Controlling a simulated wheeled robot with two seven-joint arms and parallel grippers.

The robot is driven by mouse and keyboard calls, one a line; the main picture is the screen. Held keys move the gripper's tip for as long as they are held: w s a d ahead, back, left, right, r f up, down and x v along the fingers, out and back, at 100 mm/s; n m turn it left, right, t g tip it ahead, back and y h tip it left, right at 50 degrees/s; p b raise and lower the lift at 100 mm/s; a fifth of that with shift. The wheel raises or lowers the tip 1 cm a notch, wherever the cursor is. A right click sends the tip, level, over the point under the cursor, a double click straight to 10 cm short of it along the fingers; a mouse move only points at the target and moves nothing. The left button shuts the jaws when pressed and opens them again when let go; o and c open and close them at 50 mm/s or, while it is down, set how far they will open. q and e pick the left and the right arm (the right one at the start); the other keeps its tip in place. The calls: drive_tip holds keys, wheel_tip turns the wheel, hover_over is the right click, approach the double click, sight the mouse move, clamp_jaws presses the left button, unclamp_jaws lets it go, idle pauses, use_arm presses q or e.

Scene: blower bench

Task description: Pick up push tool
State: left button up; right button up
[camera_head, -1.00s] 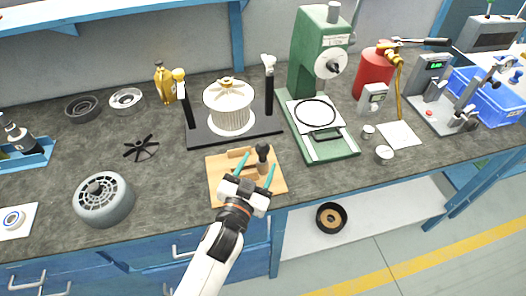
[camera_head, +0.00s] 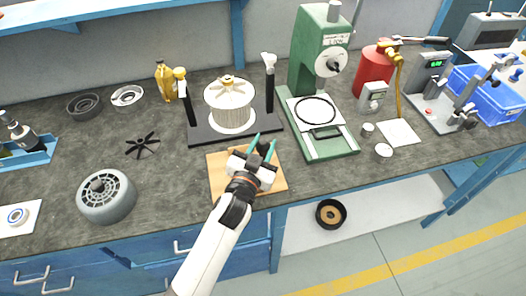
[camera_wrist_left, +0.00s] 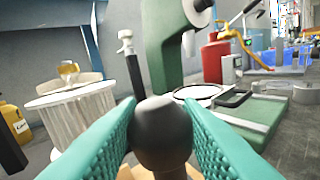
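The push tool (camera_wrist_left: 162,130) shows in the left wrist view as a dark rounded knob on a brownish lower part, upright between the two teal fingers. In the head view its dark top (camera_head: 263,149) shows between the fingers over a wooden board (camera_head: 221,183), the rest hidden by my gripper. My left gripper (camera_head: 264,142) is around the knob with its fingers apart; it also shows in the left wrist view (camera_wrist_left: 160,105). The fingers are very close to the knob's sides, and I cannot tell whether they touch. My right gripper is not in view.
A black stand (camera_head: 207,134) with a white finned rotor (camera_head: 231,108) and two posts is just behind the board. A green press (camera_head: 331,150) stands to the right. A grey motor housing (camera_head: 106,196) is at the left. The bench between housing and board is clear.

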use_arm(q)
drive_tip(key=shift+c, duration=0.7)
